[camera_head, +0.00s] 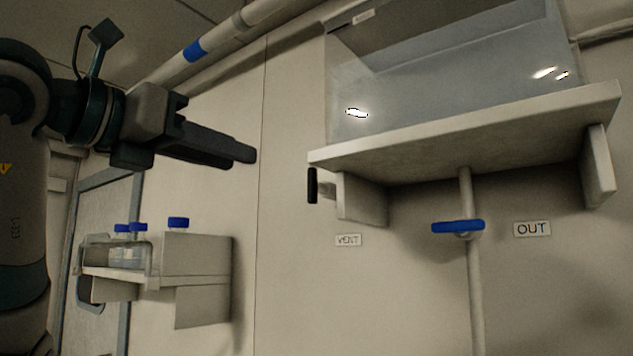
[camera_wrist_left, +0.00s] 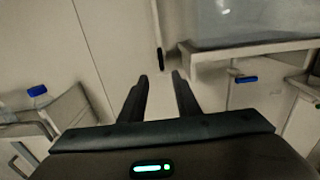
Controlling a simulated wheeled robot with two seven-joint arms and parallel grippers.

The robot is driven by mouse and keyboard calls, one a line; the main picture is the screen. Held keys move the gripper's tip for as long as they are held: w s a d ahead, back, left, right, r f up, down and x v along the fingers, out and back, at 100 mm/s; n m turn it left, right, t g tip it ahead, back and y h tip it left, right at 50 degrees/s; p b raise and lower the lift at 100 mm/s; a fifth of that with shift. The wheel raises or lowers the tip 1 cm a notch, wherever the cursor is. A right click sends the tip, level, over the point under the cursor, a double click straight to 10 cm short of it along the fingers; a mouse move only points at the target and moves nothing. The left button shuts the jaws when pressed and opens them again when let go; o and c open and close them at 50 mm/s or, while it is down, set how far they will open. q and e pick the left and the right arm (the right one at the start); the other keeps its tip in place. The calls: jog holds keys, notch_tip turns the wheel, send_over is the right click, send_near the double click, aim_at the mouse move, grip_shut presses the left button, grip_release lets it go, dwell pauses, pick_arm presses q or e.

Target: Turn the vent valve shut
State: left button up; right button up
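The vent valve has a black upright handle (camera_head: 312,185) on a short stem at the left end of the shelf, above the VENT label (camera_head: 348,240). The handle also shows in the left wrist view (camera_wrist_left: 160,59), just beyond and between my fingertips. My left gripper (camera_head: 248,154) reaches in from the left, higher than the handle and left of it in the head view. In the left wrist view its two fingers (camera_wrist_left: 159,76) stand apart with nothing between them. The gripper does not touch the handle. My right gripper is not in view.
A shelf (camera_head: 480,135) with a clear-fronted box (camera_head: 450,85) overhangs the valve. A blue handle (camera_head: 458,226) sits on a vertical pipe beside the OUT label (camera_head: 532,229). A rack (camera_head: 196,255) with blue-capped bottles is at lower left. The wall between is bare.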

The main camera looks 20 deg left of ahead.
pick_arm(q)
jog(key=p, duration=0.9)
send_near(309, 181)
jog(key=x, duration=0.8)
jog(key=shift+w+d, duration=0.15)
jog(key=shift+w, duration=0.25)
grip_shut()
